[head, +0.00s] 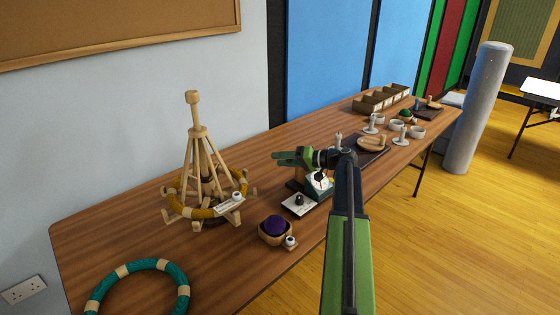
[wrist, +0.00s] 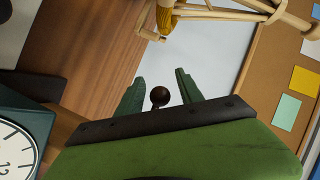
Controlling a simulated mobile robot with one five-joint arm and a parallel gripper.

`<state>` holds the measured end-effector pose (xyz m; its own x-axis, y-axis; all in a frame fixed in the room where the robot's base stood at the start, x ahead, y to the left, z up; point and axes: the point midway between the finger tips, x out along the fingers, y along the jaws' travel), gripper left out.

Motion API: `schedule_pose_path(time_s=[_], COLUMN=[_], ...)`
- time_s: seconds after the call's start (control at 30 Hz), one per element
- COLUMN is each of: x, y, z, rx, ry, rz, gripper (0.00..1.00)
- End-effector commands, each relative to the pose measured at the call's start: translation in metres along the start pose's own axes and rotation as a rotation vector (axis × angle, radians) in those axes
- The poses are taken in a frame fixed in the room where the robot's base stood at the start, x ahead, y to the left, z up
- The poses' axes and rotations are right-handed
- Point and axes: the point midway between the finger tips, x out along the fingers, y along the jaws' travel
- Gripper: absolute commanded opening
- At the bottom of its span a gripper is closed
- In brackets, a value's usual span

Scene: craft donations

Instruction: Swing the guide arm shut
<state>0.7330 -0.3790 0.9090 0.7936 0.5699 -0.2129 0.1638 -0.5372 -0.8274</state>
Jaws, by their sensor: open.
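My gripper (head: 279,159) is open, with two green fingers pointing left over the table in the head view. In the wrist view the fingers of my gripper (wrist: 158,82) stand apart, with a dark round knob (wrist: 160,97) between them. It shows a gap to both fingers. I cannot tell for sure whether the knob belongs to the guide arm; what bears it is mostly hidden behind my gripper. A dark green box with a white dial (head: 320,181) stands just below my gripper; its dial (wrist: 14,150) also shows at the lower left of the wrist view.
A wooden stand with a yellow ring (head: 198,150) stands left of my gripper. In front are a white card with a dark knob (head: 299,204), a bowl with a purple ball (head: 275,229) and a teal ring (head: 140,285). Cups and trays (head: 396,127) fill the far right.

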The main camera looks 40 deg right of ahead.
Motion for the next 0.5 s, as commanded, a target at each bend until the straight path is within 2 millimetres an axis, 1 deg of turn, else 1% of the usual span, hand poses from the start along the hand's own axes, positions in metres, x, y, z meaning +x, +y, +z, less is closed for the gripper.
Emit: schedule_pose_path(time_s=[0.07,0.17,0.27,0.5], x=[-0.002,-0.016,-0.04,-0.109], y=[-0.001,-0.002,-0.003,-0.003], z=[0.001,0.0,-0.001,-0.002], rx=[0.0,0.0,0.0,0.001], ry=[-0.002,-0.001,0.0,0.003], rz=[0.0,0.0,0.001,0.001], gripper=[0.44,0.44,0.44,0.44])
